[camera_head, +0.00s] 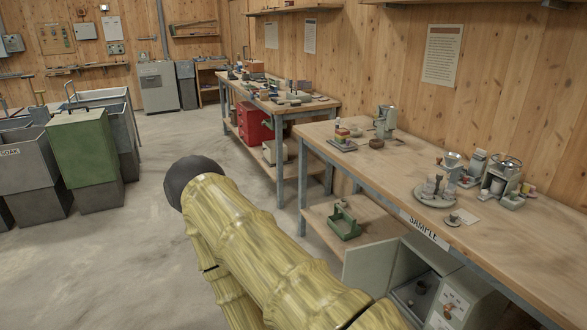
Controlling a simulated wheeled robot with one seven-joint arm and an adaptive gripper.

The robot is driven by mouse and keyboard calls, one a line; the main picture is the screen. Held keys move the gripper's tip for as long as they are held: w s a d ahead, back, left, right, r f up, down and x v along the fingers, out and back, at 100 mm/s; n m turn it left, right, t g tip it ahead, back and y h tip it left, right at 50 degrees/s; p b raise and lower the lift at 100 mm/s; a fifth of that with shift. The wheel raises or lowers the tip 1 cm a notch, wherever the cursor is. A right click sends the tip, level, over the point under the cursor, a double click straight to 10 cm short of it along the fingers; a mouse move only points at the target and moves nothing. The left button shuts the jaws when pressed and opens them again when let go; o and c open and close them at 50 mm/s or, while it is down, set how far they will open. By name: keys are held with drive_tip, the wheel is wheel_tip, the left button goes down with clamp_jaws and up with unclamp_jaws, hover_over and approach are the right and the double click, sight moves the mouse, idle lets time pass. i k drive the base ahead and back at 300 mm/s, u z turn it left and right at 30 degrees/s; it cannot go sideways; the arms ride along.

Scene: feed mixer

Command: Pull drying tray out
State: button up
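A pale cabinet (467,304) stands under the bench marked SAMPLE, at the lower right, with its door (369,266) swung open. Inside it a grey, shallow tray-like surface (400,291) shows with a small cup (421,286) on it. I cannot tell for certain that this is the drying tray. My yellow, ribbed arm crosses the lower middle of the view, with a dark rounded end at its upper left. My gripper is not in view, so I cannot see where it is relative to the cabinet. The bottom edge of the picture cuts off the cabinet's lower part.
The SAMPLE bench (400,165) carries cups, small devices and a round plate (436,197). A green tool (344,222) lies on its lower shelf. A second bench (300,106) stands behind. Grey and green bins (82,150) stand at left. The floor between is clear.

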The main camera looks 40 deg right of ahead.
sight(419, 306)
drive_tip(key=z, duration=0.85)
drive_tip(key=i, duration=3.8)
drive_tip(key=z, duration=3.7)
